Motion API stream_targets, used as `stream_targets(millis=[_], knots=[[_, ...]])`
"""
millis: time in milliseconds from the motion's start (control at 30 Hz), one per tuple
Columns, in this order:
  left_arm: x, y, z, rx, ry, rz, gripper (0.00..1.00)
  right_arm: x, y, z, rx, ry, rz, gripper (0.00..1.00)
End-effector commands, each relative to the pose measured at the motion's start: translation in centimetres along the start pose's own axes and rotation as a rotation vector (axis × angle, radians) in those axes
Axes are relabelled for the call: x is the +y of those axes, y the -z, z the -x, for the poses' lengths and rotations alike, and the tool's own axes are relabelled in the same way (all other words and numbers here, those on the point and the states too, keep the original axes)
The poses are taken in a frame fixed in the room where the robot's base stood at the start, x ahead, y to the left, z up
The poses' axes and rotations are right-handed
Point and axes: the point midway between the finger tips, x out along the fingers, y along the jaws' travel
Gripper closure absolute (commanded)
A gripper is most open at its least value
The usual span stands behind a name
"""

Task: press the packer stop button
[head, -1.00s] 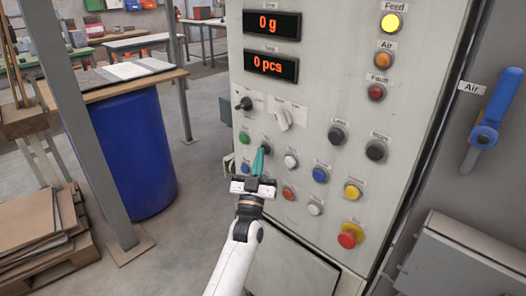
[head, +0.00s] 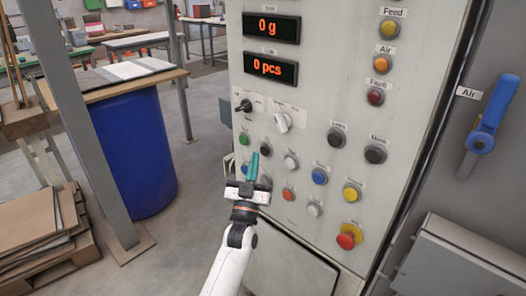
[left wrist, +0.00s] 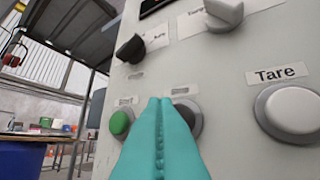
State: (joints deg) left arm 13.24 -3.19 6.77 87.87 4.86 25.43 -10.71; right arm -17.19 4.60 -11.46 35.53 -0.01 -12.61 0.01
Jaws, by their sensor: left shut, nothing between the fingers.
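The control panel (head: 330,105) shows several buttons. A dark round button (head: 266,150) sits to the right of a green button (head: 243,139); its label is too small to read. In the left wrist view the dark button (left wrist: 193,118) is partly hidden behind my fingers, with the green button (left wrist: 121,122) to their left. My left gripper (head: 253,156) is shut and empty, its teal fingertips just below and left of the dark button. The fingers (left wrist: 160,104) look apart from it, though the gap is hard to judge. My right gripper is not in view.
A white Tare button (left wrist: 293,110) lies right of the fingers. Two selector knobs (head: 244,105) sit above. A red mushroom button (head: 348,236) is low on the panel. A blue drum (head: 135,150) and a grey post stand left.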

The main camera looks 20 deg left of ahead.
Motion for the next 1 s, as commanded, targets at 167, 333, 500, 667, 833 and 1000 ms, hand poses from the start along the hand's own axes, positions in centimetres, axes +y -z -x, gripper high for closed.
stream_targets(millis=[167,333,500,667,833,1000], knots=[[1.0,-1.2,1.2,0.001,0.0,-0.002,1.0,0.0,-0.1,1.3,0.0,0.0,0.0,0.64],[1.8,-2.0,2.4,0.002,0.0,-0.003,1.0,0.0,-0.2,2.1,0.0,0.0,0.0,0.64],[2.6,-2.7,3.4,0.001,0.0,-0.001,1.0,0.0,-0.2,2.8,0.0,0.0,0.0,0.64],[2.8,-2.8,3.8,0.0,0.0,0.0,1.0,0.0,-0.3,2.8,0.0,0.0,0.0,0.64],[2.8,-2.8,3.8,0.0,0.0,0.0,1.0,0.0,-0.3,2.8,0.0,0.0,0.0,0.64],[2.8,-2.8,3.8,0.0,0.0,0.0,1.0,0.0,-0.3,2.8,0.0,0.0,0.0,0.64]])
